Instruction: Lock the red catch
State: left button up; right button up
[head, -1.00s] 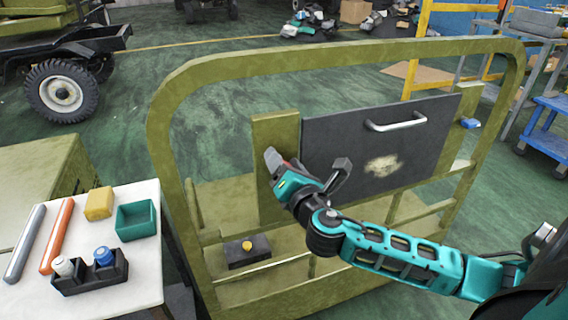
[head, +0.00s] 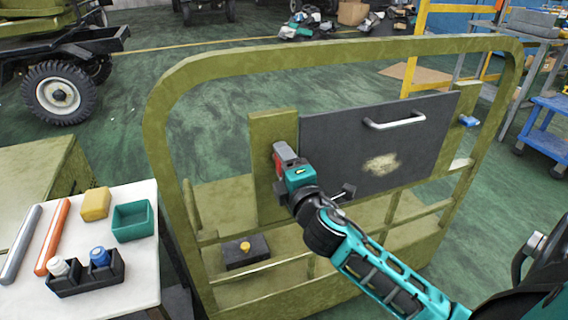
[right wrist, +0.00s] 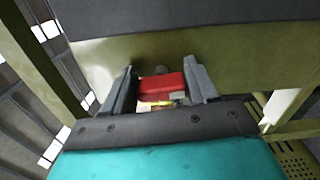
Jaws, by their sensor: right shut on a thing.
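The red catch (head: 281,149) is on the olive post (head: 266,128) at the left edge of the dark grey panel (head: 335,140), partly hidden by my right gripper (head: 286,158). In the right wrist view the red catch (right wrist: 164,87) sits between the two grey fingers of my right gripper (right wrist: 160,78), which is shut on it. The panel has a silver handle (head: 394,122) and a worn pale patch. A blue catch (head: 468,121) shows at the panel's right side. How far the red catch is turned is hard to tell. My left gripper is out of view.
An olive tubular frame (head: 153,130) surrounds the panel. A dark box with a yellow knob (head: 246,253) sits low inside it. At left, a white table (head: 125,262) holds a teal bin (head: 133,222), a yellow block (head: 95,204), two rods and a black holder.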

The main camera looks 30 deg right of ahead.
jog(key=shift+f+m, duration=0.1)
jog(key=shift+m, duration=0.5)
jog(key=o, duration=1)
pick_arm(q)
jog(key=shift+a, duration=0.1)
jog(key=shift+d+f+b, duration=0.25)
jog(key=shift+b, duration=0.3)
pick_arm(e)
jog(key=v, duration=1.3)
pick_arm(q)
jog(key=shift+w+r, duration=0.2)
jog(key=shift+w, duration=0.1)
pick_arm(e)
jog(key=shift+w, duration=0.1)
jog(key=shift+a, duration=0.1)
